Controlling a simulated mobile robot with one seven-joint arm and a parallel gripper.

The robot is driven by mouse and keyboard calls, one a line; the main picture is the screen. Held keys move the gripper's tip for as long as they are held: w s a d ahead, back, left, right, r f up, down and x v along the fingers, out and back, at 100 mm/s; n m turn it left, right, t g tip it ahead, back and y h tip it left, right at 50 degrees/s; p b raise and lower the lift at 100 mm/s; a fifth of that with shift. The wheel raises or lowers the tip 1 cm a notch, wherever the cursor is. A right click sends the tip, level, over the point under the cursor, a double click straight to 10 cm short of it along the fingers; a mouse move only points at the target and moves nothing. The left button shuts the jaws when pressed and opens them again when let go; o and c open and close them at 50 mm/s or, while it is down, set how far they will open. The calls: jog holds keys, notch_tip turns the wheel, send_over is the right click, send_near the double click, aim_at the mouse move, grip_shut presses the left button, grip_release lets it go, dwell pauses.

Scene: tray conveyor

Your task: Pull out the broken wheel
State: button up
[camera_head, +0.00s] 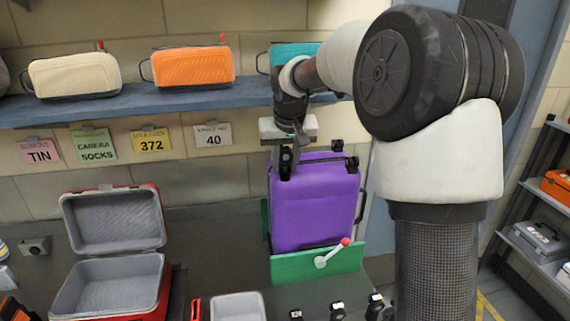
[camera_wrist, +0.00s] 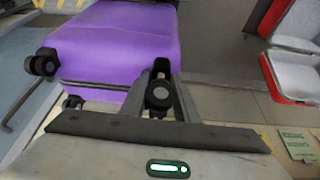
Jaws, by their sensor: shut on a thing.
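A purple suitcase (camera_head: 312,210) stands upside down in a green holder (camera_head: 318,265), wheels up. A lever with a red knob (camera_head: 332,254) is at the holder's front. Black wheels (camera_head: 337,146) show at the suitcase's right top corners; in the wrist view one wheel (camera_wrist: 42,62) sits at the left corner. My gripper (camera_head: 287,163) is at the left top corner, pointing down. In the wrist view my gripper (camera_wrist: 162,88) is shut on a dark wheel (camera_wrist: 159,94) at the suitcase's edge. I cannot tell whether this wheel is still attached.
An open red case (camera_head: 115,250) with grey lining lies at the left. A grey tray (camera_head: 238,307) and several small black wheel parts (camera_head: 337,309) lie at the front. A blue shelf (camera_head: 180,98) with small cases runs behind, above paper labels (camera_head: 151,144).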

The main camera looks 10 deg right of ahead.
aim_at(285, 146)
jog(key=shift+r+p, duration=1.5)
jog(key=shift+r, duration=0.55)
jog(key=shift+r+p, duration=1.35)
jog(key=shift+r, duration=0.7)
